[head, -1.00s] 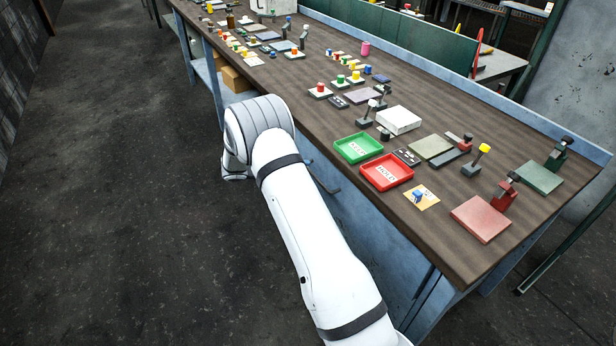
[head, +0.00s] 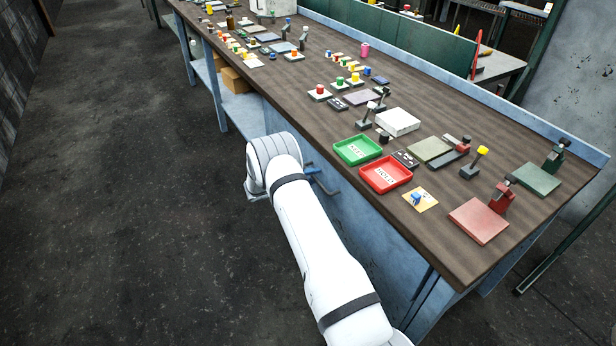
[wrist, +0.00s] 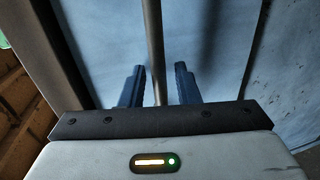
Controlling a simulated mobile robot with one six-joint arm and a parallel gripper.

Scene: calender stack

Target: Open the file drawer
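The file drawer's blue-grey front (wrist: 215,40) fills much of the wrist view, and its dark bar handle (wrist: 154,40) runs down the middle. My gripper (wrist: 160,70) is open, with one blue finger on each side of the bar. A gap shows between each finger and the bar, and I cannot tell how deep the fingers reach past it. In the head view the handle (head: 327,187) sticks out under the bench's front edge, with my gripper (head: 312,171) beside it, partly hidden by my arm. The drawer front is mostly hidden there; I see no clear opening.
The bench top (head: 440,245) above holds a green tray (head: 345,158), a red tray (head: 375,187) and several small tools and blocks. Cardboard boxes (head: 233,80) sit on the lower shelf. The dark floor (head: 130,220) left of the bench is clear.

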